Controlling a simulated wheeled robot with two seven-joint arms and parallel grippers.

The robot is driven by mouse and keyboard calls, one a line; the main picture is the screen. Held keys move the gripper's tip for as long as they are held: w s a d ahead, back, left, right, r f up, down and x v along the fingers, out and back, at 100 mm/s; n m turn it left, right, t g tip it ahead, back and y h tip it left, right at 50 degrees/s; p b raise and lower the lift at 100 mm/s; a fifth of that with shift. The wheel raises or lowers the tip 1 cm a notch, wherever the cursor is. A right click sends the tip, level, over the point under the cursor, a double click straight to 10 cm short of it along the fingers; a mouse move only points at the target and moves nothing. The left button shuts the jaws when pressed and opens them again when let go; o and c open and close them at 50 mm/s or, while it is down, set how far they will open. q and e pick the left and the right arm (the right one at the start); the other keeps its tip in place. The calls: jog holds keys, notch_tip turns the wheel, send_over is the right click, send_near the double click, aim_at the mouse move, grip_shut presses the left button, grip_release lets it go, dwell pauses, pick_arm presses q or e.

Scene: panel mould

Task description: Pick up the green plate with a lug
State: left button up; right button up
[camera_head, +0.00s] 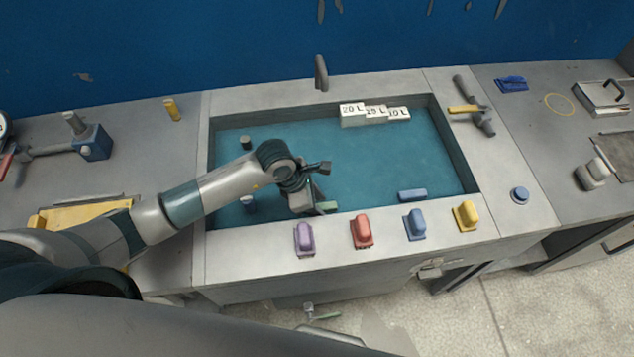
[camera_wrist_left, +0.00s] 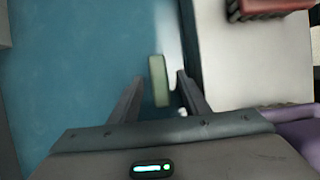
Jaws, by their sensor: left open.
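The green plate (camera_head: 328,206) shows as a small pale green piece low in the blue-floored recess, near its front wall and beside my left gripper. In the left wrist view the green plate (camera_wrist_left: 158,80) is a narrow upright strip between the two fingers, nearer the right finger. My left gripper (camera_head: 322,188) is open and reaches down into the recess. Its fingers also show in the left wrist view (camera_wrist_left: 157,92), one on each side of the plate, with a gap on the left. The lug cannot be made out. My right gripper is not seen.
Purple (camera_head: 304,239), red (camera_head: 362,231), blue (camera_head: 415,224) and yellow (camera_head: 466,215) handled blocks stand along the front rim. A blue bar (camera_head: 412,195) lies in the recess at right. White labelled blocks (camera_head: 352,113) are at its back. The recess middle is clear.

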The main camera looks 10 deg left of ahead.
pick_arm(q)
grip_shut()
jog(key=shift+r, duration=0.1)
jog(key=shift+w+r, duration=0.1)
jog(key=shift+r+b, duration=0.35)
jog(key=shift+r, duration=0.3)
notch_tip(320, 180, up, 7)
jog(key=shift+r+b, duration=0.15)
jog(key=shift+b, duration=1)
jog(key=shift+r, duration=0.6)
